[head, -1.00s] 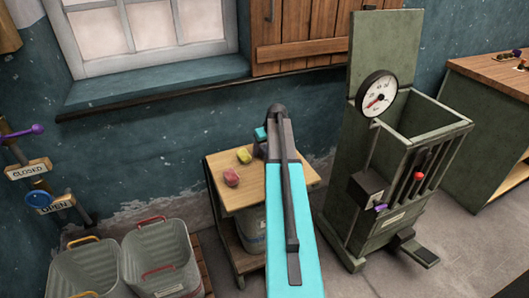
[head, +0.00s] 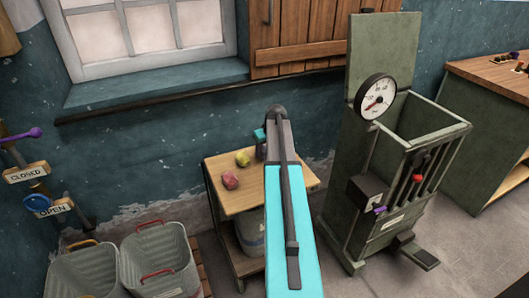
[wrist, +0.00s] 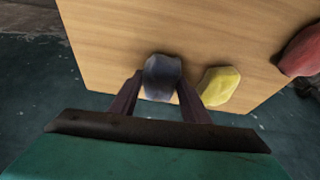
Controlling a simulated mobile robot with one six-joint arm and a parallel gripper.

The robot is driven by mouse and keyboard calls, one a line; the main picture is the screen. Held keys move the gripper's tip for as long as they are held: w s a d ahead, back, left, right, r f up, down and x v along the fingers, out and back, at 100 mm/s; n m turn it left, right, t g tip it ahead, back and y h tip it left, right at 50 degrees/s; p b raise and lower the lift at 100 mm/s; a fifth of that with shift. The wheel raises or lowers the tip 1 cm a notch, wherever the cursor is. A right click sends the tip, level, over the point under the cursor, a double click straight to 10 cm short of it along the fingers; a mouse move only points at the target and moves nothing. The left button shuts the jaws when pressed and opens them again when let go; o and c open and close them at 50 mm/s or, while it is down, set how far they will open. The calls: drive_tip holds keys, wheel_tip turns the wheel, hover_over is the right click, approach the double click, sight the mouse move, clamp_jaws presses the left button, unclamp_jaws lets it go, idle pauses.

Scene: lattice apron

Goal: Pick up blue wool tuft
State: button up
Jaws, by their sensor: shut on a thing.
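The blue wool tuft (wrist: 162,77) looks grey-blue and sits between the two fingers of my gripper (wrist: 158,92) in the wrist view. The gripper is shut on it, over the edge of the wooden table top. I cannot tell whether the tuft still touches the table. A yellow tuft (wrist: 217,87) lies just right of the gripper in the wrist view. A red tuft (wrist: 302,52) lies farther right. The head view also shows the yellow tuft (head: 243,159) and the red tuft (head: 230,180).
The small wooden table (head: 225,200) stands by the teal wall. A green press with a gauge (head: 376,97) stands close on its right. Grey bins (head: 160,255) stand at the lower left. A green cabinet (head: 480,130) is at the far right.

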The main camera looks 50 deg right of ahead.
wheel_tip(320, 180, up, 2)
drive_tip(key=shift+r, duration=0.15)
drive_tip(key=shift+s+r, duration=0.25)
drive_tip(key=s, duration=0.5)
drive_tip(key=s+r+b, duration=0.1)
drive_tip(key=s, duration=0.9)
drive_tip(key=shift+s+a+r+b, duration=0.2)
drive_tip(key=shift+s+b, duration=0.05)
drive_tip(key=shift+b, duration=0.15)
